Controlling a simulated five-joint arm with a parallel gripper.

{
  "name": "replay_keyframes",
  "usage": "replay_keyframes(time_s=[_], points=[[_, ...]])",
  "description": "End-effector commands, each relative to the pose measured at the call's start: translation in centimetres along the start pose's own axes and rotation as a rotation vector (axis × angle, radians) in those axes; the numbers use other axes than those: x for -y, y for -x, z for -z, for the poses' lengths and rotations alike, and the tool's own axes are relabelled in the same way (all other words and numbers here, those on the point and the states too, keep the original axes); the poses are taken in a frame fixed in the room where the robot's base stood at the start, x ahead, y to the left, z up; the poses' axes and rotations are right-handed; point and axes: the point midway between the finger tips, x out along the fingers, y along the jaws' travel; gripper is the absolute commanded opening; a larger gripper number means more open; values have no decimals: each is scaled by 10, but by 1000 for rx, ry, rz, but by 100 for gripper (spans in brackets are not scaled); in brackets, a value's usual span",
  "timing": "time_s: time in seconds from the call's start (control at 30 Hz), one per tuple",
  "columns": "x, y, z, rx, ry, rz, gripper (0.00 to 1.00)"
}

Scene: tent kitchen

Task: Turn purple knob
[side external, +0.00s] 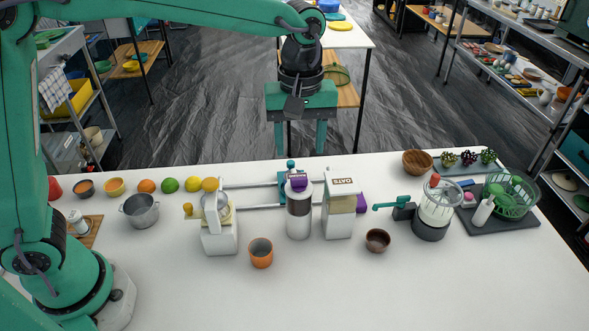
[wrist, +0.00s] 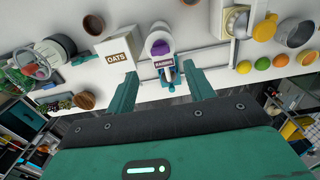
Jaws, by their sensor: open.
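In the side view, a purple knob-like part (side external: 361,203) juts from the right side of the white oats dispenser (side external: 338,215). A second purple part (side external: 299,184) sits on top of the white raisins dispenser (side external: 299,222). In the wrist view, the purple part on the raisins dispenser (wrist: 160,47) shows beyond my fingertips; the one beside the oats box (wrist: 117,52) is not clearly visible. My gripper (side external: 300,145) is open and empty, pointing down near the table's back edge, apart from both dispensers. Its two spread fingers (wrist: 161,88) show in the wrist view.
A rail with a teal slider (side external: 291,178) runs behind the dispensers. A white machine with a yellow knob (side external: 187,209) stands left; a blender (side external: 436,212) stands right. An orange cup (side external: 261,253) and brown bowl (side external: 377,240) stand in front. The front of the table is clear.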

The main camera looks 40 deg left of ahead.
Motion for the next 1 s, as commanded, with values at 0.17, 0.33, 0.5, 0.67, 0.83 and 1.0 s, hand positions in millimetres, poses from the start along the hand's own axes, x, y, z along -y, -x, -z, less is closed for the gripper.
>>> replay_keyframes(time_s=[0.17, 0.33, 0.5, 0.67, 0.83, 1.0], points=[[0, -5, 0, 0, -1, 1, 53], [0, -19, 0, 1, -1, 2, 53], [1, -40, 0, 1, -1, 3, 53], [1, -59, 0, 1, -1, 3, 53], [1, -73, 0, 0, -1, 1, 53], [0, -78, 0, 0, -2, 0, 53]])
